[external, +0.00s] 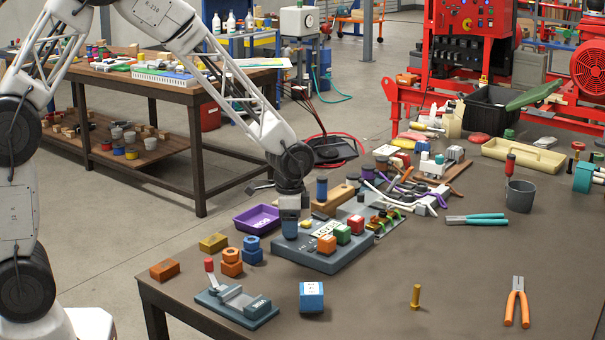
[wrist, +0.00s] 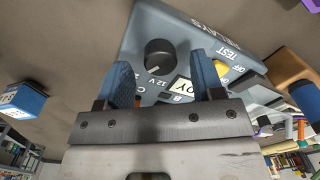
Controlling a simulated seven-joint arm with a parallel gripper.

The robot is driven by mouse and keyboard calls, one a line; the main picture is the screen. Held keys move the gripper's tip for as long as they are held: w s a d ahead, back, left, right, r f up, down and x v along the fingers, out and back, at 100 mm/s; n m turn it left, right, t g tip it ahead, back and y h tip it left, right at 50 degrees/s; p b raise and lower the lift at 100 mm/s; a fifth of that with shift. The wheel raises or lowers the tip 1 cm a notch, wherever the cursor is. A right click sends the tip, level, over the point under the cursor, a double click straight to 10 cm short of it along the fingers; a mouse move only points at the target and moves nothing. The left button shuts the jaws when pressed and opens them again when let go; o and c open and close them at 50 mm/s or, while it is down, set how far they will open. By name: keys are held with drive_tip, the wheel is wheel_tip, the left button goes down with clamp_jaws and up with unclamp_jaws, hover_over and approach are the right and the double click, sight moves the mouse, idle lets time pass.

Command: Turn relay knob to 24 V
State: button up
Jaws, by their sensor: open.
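The relay box (external: 322,262) is a grey-blue unit on the table, with orange, green and red blocks on its top. In the wrist view, the box (wrist: 190,30) shows a round black knob (wrist: 159,56) with a short white pointer mark low on its face. A "12 V" label sits just below the knob; other lettering is partly hidden by my fingers. My gripper (wrist: 160,66) is open, its blue fingers to the left and right of the knob in that view; contact cannot be told. In the external view my gripper (external: 290,226) is over the box's left part, hiding the knob.
A yellow button (wrist: 222,70) is close by the right finger. A purple tray (external: 257,219), orange and blue nuts (external: 231,262), a grey clamp (external: 237,304) and a blue box (external: 311,297) surround the relay box. The table's front right is mostly clear, with orange pliers (external: 516,302).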

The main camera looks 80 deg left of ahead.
drive_tip(key=shift+d+r, duration=0.1)
drive_tip(key=shift+r, duration=3.05)
drive_tip(key=shift+s+d+r, duration=0.1)
drive_tip(key=shift+d+r, duration=0.1)
drive_tip(key=s+d+r+t, duration=0.1)
drive_tip(key=s+d+r, duration=1.3)
drive_tip(key=d, duration=0.2)
drive_tip(key=s+d+r, duration=0.1)
drive_tip(key=s+d, duration=0.2)
drive_tip(key=s, duration=0.3)
drive_tip(key=s+d+r+n+t, duration=0.1)
drive_tip(key=s+d, duration=0.2)
drive_tip(key=s, duration=0.3)
drive_tip(key=s+d+r, duration=0.2)
drive_tip(key=s+d, duration=0.1)
drive_tip(key=s, duration=0.3)
drive_tip(key=shift+s+d+n+t+h, duration=0.3)
drive_tip(key=shift+s+d, duration=0.05)
drive_tip(key=shift+d, duration=0.05)
drive_tip(key=shift+c, duration=0.3)
